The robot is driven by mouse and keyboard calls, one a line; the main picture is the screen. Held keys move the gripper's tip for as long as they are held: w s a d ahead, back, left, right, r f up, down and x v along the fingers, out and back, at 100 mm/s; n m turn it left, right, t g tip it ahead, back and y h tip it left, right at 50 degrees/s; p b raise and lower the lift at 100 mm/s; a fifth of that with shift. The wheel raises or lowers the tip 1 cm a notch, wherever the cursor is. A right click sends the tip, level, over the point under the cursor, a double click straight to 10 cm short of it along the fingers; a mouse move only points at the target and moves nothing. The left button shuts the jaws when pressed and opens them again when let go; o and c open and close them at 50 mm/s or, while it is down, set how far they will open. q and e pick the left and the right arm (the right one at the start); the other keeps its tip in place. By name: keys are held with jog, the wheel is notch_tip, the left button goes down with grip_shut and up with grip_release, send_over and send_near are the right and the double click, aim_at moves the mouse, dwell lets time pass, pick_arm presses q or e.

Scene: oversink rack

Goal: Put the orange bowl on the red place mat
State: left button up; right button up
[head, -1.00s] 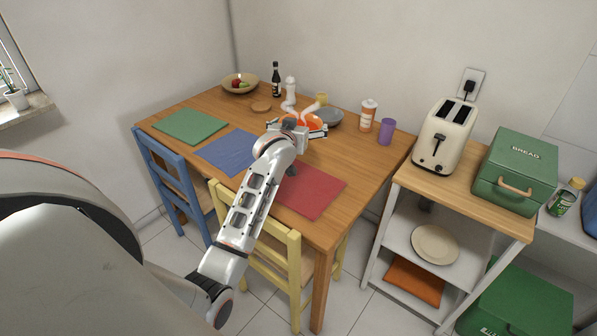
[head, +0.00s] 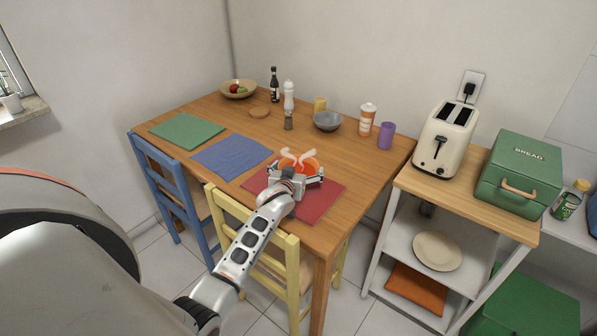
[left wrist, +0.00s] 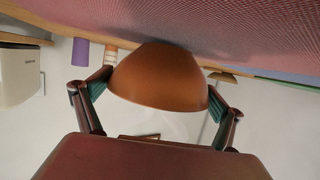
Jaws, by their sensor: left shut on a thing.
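The orange bowl (head: 311,165) is over the red place mat (head: 321,200), near its far part, in the head view. My left gripper (head: 296,176) is shut on the bowl, partly hiding it and the mat. In the left wrist view the picture is upside down: the orange bowl (left wrist: 158,78) sits between the two fingers, and its base meets or nearly meets the red mat (left wrist: 225,30). A dark shadow lies at the base; I cannot tell whether it touches. My right gripper is not in view.
A blue mat (head: 232,156) and a green mat (head: 187,131) lie to the left. A yellow chair (head: 250,222) stands at the near edge.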

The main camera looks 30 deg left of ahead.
pick_arm(q)
jog(key=shift+f, duration=0.15)
jog(key=o, duration=1.3)
jog(key=shift+f, duration=0.15)
jog(key=shift+r, duration=0.2)
jog(key=p+v, duration=0.1)
jog(key=v, duration=0.9)
jog(key=shift+s+d+r+p, duration=0.1)
jog(key=shift+s+d+p, duration=0.05)
jog(key=shift+s+p, duration=0.25)
jog(key=shift+s+d+r, duration=0.15)
jog(key=shift+s+d, duration=0.05)
jog(key=shift+s, duration=0.35)
